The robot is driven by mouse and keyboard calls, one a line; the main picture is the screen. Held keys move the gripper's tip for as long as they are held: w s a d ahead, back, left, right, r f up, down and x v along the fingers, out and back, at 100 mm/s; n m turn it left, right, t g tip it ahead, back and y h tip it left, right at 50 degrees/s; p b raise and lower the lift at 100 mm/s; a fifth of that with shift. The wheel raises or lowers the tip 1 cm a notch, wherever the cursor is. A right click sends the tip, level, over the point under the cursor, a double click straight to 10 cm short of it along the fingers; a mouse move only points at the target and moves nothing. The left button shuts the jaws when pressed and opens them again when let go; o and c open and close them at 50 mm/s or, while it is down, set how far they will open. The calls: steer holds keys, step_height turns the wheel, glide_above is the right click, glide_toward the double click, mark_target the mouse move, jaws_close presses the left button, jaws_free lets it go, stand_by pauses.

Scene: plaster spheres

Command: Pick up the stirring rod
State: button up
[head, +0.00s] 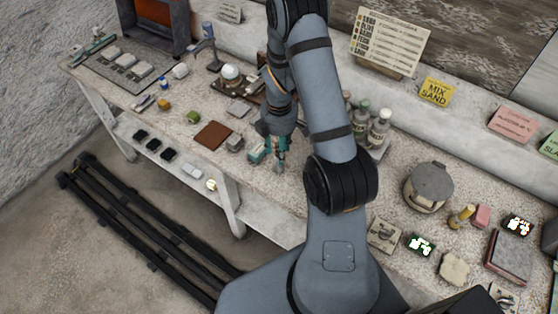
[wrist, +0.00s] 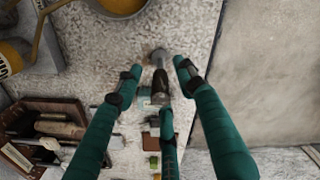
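My gripper (head: 281,160) is low over the front edge of the speckled workbench in the head view. In the wrist view its teal fingers (wrist: 160,68) are spread, with a gap between the two outer tips. A small grey, rounded piece (wrist: 159,56) with a dark section lies between those tips. I cannot tell whether it is the stirring rod, or whether any finger touches it. No other clear rod shows in either view; my arm hides part of the bench.
A teal-topped block (head: 257,152) and a grey block (head: 234,143) sit just left of my gripper. A brown mat (head: 213,135) lies farther left. White bottles (head: 379,127) stand right of my arm, and a lidded round pot (head: 428,186) farther right. The wrist view shows a brown tray (wrist: 68,105).

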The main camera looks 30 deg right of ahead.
steer(key=shift+c, duration=0.4)
jaws_close()
